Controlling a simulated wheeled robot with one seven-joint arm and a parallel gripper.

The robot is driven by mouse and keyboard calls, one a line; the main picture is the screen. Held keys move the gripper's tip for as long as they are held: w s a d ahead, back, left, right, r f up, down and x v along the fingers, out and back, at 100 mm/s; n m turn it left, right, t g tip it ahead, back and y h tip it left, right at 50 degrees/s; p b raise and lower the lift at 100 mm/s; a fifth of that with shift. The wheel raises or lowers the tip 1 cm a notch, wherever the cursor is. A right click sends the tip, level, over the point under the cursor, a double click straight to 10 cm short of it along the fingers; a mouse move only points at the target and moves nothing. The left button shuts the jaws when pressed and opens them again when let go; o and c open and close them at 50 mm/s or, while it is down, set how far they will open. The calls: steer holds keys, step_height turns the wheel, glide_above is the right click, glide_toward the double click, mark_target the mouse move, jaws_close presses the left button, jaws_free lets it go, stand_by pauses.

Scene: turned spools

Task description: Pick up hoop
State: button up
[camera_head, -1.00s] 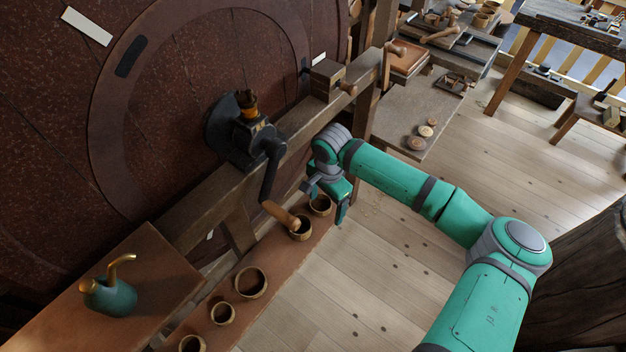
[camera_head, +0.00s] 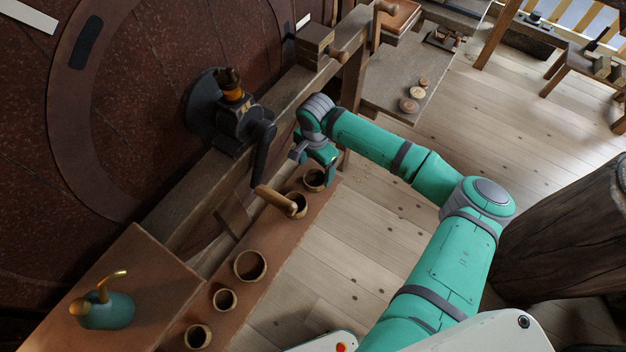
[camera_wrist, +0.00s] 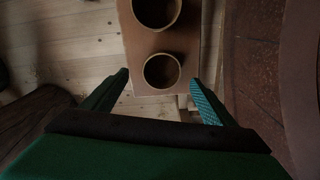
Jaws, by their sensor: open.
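Several round wooden hoops stand in a row on a brown plank (camera_head: 278,290). The far-end hoop (camera_head: 314,188) is right under my gripper (camera_head: 313,167). In the wrist view this hoop (camera_wrist: 145,74) lies between the two fingertips of my gripper (camera_wrist: 160,80), with space on both sides. The fingers are apart and hold nothing. A larger-looking hoop (camera_wrist: 134,10) sits beyond it, cut by the picture's top edge. In the head view the second hoop (camera_head: 303,213) is partly hidden by a crank's wooden handle. My gripper hides part of the far-end hoop's rim.
The crank handle (camera_head: 272,199) hangs close beside my gripper. A beam (camera_head: 290,90) with a wooden block (camera_head: 315,40) runs behind it, before a big dark red wheel (camera_head: 150,100). A teal oil can (camera_head: 106,312) stands at lower left. The floor (camera_head: 400,230) right of the plank is open.

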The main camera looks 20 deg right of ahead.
steer(key=shift+f, duration=0.3)
glide_above(314, 183)
steer(key=shift+f, duration=2.3)
